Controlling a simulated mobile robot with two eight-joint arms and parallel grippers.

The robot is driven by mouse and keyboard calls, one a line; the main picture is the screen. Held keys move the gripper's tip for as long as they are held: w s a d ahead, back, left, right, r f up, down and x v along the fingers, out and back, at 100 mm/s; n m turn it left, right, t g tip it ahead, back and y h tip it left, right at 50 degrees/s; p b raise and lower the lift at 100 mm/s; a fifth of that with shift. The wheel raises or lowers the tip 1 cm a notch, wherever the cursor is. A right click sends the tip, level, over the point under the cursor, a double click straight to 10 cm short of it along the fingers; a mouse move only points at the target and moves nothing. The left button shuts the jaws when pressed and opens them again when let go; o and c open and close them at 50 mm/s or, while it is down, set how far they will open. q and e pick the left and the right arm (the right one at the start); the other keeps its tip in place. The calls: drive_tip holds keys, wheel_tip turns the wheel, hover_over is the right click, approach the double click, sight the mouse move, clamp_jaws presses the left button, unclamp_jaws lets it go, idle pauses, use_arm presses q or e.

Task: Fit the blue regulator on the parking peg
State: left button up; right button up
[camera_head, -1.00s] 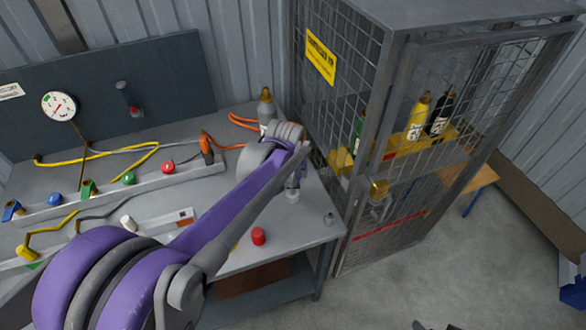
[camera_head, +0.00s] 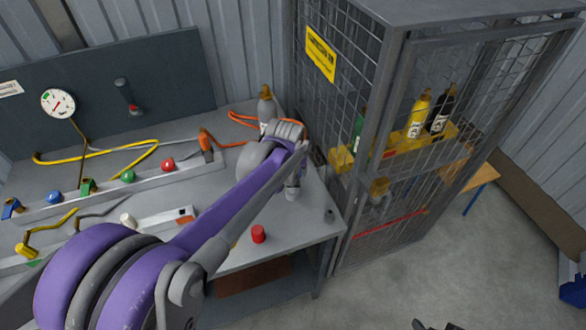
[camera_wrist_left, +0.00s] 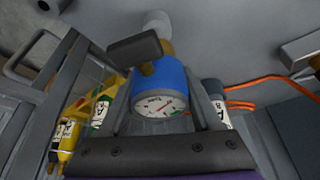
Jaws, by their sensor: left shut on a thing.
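The blue regulator (camera_wrist_left: 158,86) with a round white-faced gauge (camera_wrist_left: 159,104) and a brass part shows in the left wrist view. My left gripper (camera_wrist_left: 157,62) is shut on it. A pale round end (camera_wrist_left: 156,24) shows just beyond the brass part; I cannot tell what it belongs to. In the head view my left gripper (camera_head: 292,178) is over the right part of the bench, and my wrist hides most of the regulator. A small grey upright stub (camera_head: 329,215), possibly the parking peg, stands near the bench's right edge, to the right of the gripper. Only dark tips, possibly my right gripper (camera_head: 432,325), show at the bottom edge.
A red cap (camera_head: 258,234) stands near the bench's front edge. A grey bottle (camera_head: 266,110) and orange hose (camera_head: 240,118) are behind the wrist. The mesh cage (camera_head: 395,120) stands close to the bench's right side, with yellow and black bottles inside.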

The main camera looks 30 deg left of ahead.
use_arm(q)
drive_tip(key=shift+f, duration=0.15)
idle(0.5)
drive_tip(key=shift+f+b, duration=0.8)
drive_tip(key=shift+f, duration=0.25)
drive_tip(key=shift+f+b, duration=0.5)
drive_tip(key=shift+f, duration=0.3)
idle(0.8)
drive_tip(key=o, duration=1.5)
drive_tip(key=p+v, duration=0.1)
drive_tip(key=v, duration=1)
drive_tip(key=s+d+f+m+p, duration=0.1)
drive_tip(key=s+d, duration=0.2)
drive_tip(key=s, duration=0.2)
drive_tip(key=s+d+f+m+h+p, duration=0.1)
drive_tip(key=s+d+f+p, duration=0.1)
drive_tip(key=s, duration=0.4)
drive_tip(key=s+d+f+m+t+p, duration=0.1)
drive_tip(key=s+d, duration=0.2)
drive_tip(key=s, duration=0.3)
drive_tip(key=shift+s+d+f+m, duration=0.25)
drive_tip(key=shift+d+f+m, duration=0.05)
drive_tip(key=shift+d, duration=0.1)
